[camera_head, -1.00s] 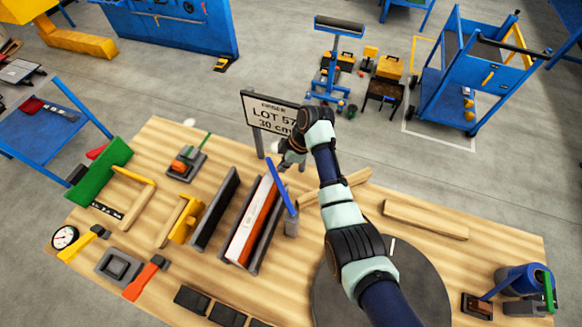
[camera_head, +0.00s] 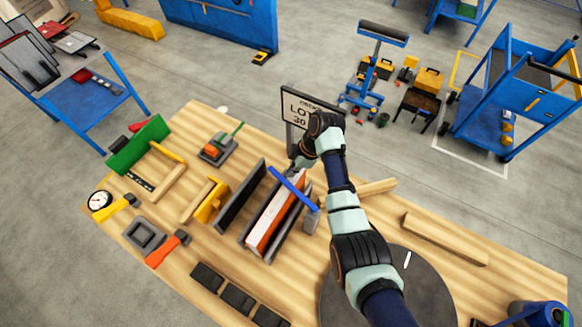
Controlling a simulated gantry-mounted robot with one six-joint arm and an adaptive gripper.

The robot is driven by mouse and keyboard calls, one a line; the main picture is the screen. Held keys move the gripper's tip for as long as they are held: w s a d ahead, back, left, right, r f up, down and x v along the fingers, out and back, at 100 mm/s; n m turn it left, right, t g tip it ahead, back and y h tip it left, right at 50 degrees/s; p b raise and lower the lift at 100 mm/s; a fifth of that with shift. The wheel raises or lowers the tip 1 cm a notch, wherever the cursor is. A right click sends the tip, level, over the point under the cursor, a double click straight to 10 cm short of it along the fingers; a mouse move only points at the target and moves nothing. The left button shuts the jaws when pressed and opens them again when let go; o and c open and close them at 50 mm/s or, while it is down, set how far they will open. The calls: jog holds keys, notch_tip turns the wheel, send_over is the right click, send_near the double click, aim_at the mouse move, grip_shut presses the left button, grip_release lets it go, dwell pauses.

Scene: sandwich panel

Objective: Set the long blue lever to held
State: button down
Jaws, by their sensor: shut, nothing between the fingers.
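The long blue lever (camera_head: 293,190) pivots on a grey post (camera_head: 311,222) at the right of the panel stand. It slants up and left from the post, over the white-and-orange sandwich panel (camera_head: 268,222). The panel stands between dark grey plates (camera_head: 240,197). My gripper (camera_head: 294,170) is shut and empty, just behind the lever's upper half. Whether the fingers touch the lever cannot be told from this view.
A sign (camera_head: 297,103) stands behind my gripper. A grey disc (camera_head: 410,295) and wooden bars (camera_head: 445,240) lie to the right.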

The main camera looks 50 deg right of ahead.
aim_at(300, 172)
jog(key=shift+s+r+p, duration=0.1)
jog(key=shift+s+p, duration=0.3)
jog(key=shift+s, duration=0.1)
jog(key=shift+d+f+b, duration=0.15)
jog(key=shift+f+b, duration=0.05)
jog(key=shift+b, duration=0.15)
jog(key=d+b, duration=0.2)
jog(key=b, duration=0.1)
jog(key=shift+s+d+f, duration=0.1)
jog(key=shift+d+f, duration=0.2)
jog(key=shift+f, duration=0.1)
jog(key=shift+s+d+r+b, duration=0.15)
jog(key=shift+d+r+b, duration=0.2)
jog(key=shift+d+r, duration=0.45)
jog(key=d+r, duration=0.3)
jog(key=r, duration=0.5)
jog(key=shift+s+r, duration=0.35)
jog(key=shift+r, duration=0.05)
